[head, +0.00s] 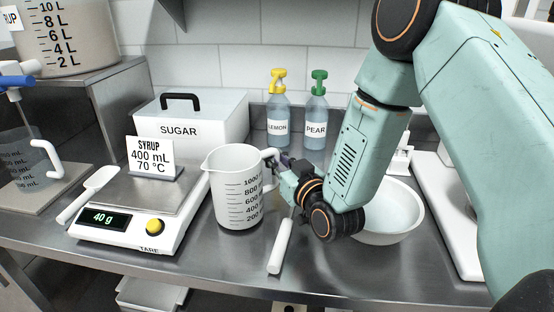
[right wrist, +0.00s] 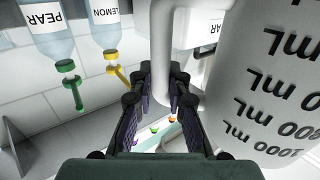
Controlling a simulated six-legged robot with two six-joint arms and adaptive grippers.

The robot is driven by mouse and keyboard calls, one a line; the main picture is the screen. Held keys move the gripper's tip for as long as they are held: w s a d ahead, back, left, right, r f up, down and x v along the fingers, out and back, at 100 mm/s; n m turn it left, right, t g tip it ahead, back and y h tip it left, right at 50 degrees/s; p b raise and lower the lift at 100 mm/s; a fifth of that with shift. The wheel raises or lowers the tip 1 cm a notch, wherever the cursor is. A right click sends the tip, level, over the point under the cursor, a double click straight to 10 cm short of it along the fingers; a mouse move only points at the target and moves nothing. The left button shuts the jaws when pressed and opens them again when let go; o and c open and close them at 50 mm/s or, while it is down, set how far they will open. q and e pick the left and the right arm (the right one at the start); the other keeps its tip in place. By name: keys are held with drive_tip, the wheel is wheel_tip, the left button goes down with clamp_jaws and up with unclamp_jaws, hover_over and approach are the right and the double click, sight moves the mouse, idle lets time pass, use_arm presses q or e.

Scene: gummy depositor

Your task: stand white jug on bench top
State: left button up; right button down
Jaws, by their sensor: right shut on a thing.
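The white jug (head: 236,188) with black mL marks is upright over the steel bench top (head: 190,262), between the scale and the white bowl. Whether its base touches the steel cannot be told for sure. My right gripper (head: 279,168) is shut on the jug's handle at its right side. In the right wrist view the picture is upside down; the handle (right wrist: 176,45) runs between the fingers (right wrist: 158,95) and the jug's body (right wrist: 268,85) fills the right. My left gripper is not in view.
The scale (head: 150,215) reading 40 g, with a syrup card, stands left. A white-handled tool (head: 281,248) lies just right of the jug. A white bowl (head: 388,215) is behind my right arm. Behind are the sugar box (head: 190,125), lemon bottle (head: 278,110) and pear bottle (head: 316,112).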

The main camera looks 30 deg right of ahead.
drive_tip(key=shift+s+a+r, duration=0.2)
drive_tip(key=shift+s+a, duration=0.1)
drive_tip(key=shift+a, duration=0.15)
drive_tip(key=shift+w+d+f+b, duration=0.25)
drive_tip(key=shift+d+f+b, duration=0.1)
drive_tip(key=shift+d+f, duration=0.2)
drive_tip(key=shift+s+a, duration=0.2)
drive_tip(key=shift+a, duration=0.2)
drive_tip(key=c, duration=1.8)
unclamp_jaws()
drive_tip(key=o, duration=0.3)
drive_tip(key=shift+w+d+f, duration=0.1)
drive_tip(key=shift+d+f, duration=0.1)
drive_tip(key=shift+d, duration=0.1)
drive_tip(key=shift+o, duration=1.4)
drive_tip(key=shift+a, duration=0.1)
drive_tip(key=shift+a+r, duration=0.15)
drive_tip(key=s, duration=1.2)
drive_tip(key=shift+s+d+r, duration=0.15)
drive_tip(key=shift+d, duration=0.1)
